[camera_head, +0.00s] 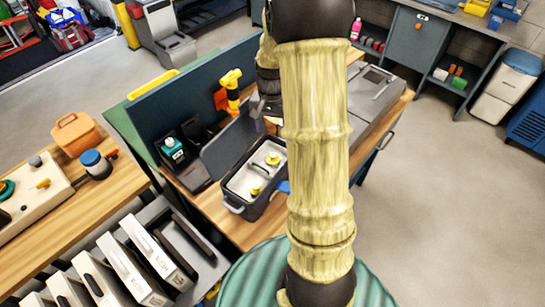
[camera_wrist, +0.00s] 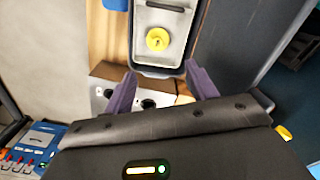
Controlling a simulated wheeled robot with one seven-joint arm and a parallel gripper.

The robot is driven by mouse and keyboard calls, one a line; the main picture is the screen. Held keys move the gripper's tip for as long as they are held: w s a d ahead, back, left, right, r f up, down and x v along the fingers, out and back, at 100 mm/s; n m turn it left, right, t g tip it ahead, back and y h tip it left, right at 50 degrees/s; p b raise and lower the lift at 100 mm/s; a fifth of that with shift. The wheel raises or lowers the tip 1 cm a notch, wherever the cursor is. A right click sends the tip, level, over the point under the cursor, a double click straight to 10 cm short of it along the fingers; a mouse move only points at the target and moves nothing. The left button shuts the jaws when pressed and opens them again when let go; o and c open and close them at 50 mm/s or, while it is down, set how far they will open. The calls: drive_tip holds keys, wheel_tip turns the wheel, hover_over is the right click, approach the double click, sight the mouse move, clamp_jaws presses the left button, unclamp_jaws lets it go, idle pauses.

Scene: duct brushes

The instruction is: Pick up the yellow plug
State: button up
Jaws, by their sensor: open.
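A round yellow piece, which looks like the yellow plug (camera_wrist: 157,39), sits on a pale grey tray (camera_wrist: 174,22) in the wrist view. It has a small dark mark at its centre. In the head view a yellow round piece (camera_head: 272,158) lies in the open dark case (camera_head: 238,207), with a smaller yellow piece (camera_head: 256,190) nearer the front. My gripper (camera_wrist: 162,85) has its two purple fingers spread wide with nothing between them. The plug lies beyond the fingertips, between their lines, apart from them. In the head view my arm hides much of the gripper.
The case stands on a wooden bench with its lid (camera_head: 230,145) raised. A metal plate with dark round holes (camera_wrist: 147,104) shows beneath the fingers. A grey case (camera_head: 375,92) lies to the right. Open floor is at right.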

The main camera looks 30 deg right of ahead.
drive_tip(key=p, duration=0.2)
hover_over(272, 155)
drive_tip(key=f, duration=0.7)
drive_tip(key=shift+w+d+f, duration=0.15)
drive_tip(key=shift+w+f, duration=0.1)
drive_tip(key=shift+f, duration=0.05)
drive_tip(key=shift+f, duration=0.1)
drive_tip(key=shift+s+f+p, duration=0.15)
drive_tip(key=shift+f+p, duration=0.15)
wheel_tip(272, 155, down, 3)
drive_tip(key=shift+s+p, duration=0.15)
drive_tip(key=shift+p, duration=0.6)
drive_tip(key=shift+f, duration=0.7)
drive_tip(key=c, duration=0.8)
